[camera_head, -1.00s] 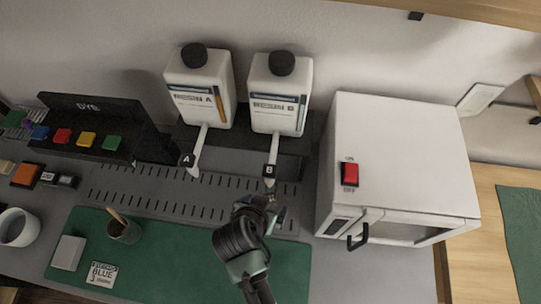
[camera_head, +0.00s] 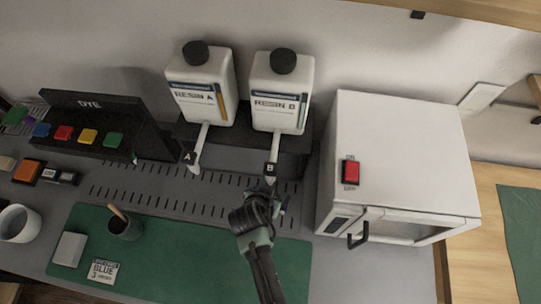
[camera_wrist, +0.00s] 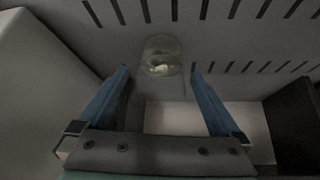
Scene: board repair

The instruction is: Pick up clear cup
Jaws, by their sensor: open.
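The clear cup (camera_wrist: 160,56) shows in the wrist view, upper middle, on the grey slotted surface, with something pale inside it. My gripper (camera_wrist: 160,77) is open, its two blue fingers spread left and right, with the cup between and just beyond their tips. Neither finger visibly touches it. In the head view my gripper (camera_head: 272,194) is over the slotted surface below the Resin B nozzle. I cannot make out the clear cup there; my gripper may hide it.
Resin A (camera_head: 202,87) and Resin B (camera_head: 281,92) bottles stand behind, nozzles pointing down. A white oven (camera_head: 395,150) stands close on the right. A dark cup with a stick (camera_head: 124,229) stands on the green mat (camera_head: 185,255). The slotted surface left of my gripper is clear.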

